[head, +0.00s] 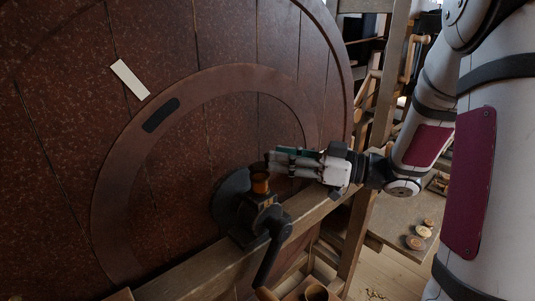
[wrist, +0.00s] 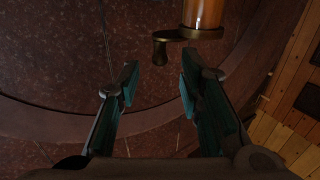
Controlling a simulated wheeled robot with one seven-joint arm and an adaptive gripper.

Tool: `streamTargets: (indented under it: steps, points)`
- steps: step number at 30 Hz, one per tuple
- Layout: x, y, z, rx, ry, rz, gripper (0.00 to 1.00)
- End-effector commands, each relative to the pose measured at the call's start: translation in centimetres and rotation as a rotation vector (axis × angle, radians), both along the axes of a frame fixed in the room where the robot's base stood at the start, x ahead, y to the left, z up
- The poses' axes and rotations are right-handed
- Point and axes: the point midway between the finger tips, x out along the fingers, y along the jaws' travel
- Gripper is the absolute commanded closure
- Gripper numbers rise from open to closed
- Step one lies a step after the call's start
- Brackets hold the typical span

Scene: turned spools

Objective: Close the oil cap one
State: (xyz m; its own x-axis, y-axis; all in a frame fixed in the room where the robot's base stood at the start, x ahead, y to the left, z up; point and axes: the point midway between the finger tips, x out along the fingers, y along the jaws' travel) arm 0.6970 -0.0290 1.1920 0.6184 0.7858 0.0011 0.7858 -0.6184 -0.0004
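A small oiler with an amber body (head: 260,184) and a dark top stands on the dark bearing block at the middle of the head view. In the wrist view its amber cylinder (wrist: 203,13) shows at the top edge, cut off by the frame. A brass piece (wrist: 185,36) with a stubby arm lies across its end and reaches left; I cannot tell whether this is the cap. My gripper (head: 272,161) is beside the oiler's top, to its right. In the wrist view my gripper (wrist: 158,78) is open and empty, its fingertips just short of the brass arm.
A large speckled brown wheel or disc (head: 60,120) fills the left and back. A dark crank handle (head: 270,240) stands in front of the oiler. A wooden beam (head: 205,268) runs below. Round wooden pieces (head: 415,242) lie on a bench at right.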

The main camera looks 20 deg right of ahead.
Motion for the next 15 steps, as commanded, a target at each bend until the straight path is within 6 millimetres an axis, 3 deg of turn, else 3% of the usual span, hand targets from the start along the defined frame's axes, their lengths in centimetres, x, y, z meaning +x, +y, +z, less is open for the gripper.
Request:
streamTargets:
  steps: [6,15]
  points:
    - [1.9,2.4,0.0,0.0,0.0,0.0,0.66]
    - [2.5,3.1,0.0,0.0,0.0,-0.002,0.66]
